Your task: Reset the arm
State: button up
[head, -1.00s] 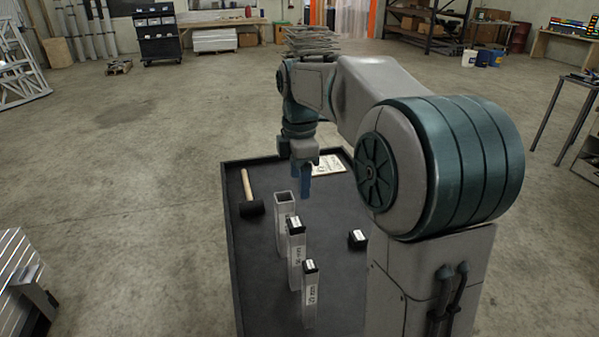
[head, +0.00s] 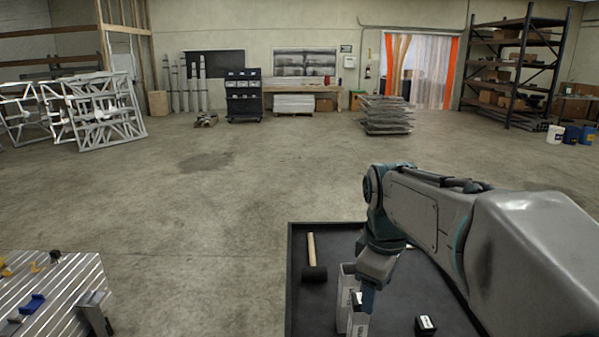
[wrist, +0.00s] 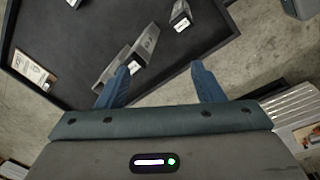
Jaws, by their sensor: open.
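The fingers partly hide the tubes in the head view. In the wrist view a labelled tube (wrist: 147,42) lies beyond the left finger; I cannot tell whether they touch.
The black tray table (head: 297,262) carries a mallet (head: 311,262) at the left and a small black labelled block (head: 426,324) at the right. A card (wrist: 32,70) shows in the wrist view. A slatted metal bench (head: 65,295) stands front left. Open floor lies beyond.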

jog(key=s+f+m+t, duration=0.1)
jog(key=s+f+m, duration=0.6)
jog(key=s+m, duration=0.3)
jog(key=s, duration=0.2)
jog(key=shift+s+m+t, duration=0.3)
jog(key=shift+s+t, duration=0.05)
jog(key=shift+t, duration=0.05)
jog(key=shift+c, duration=0.3)
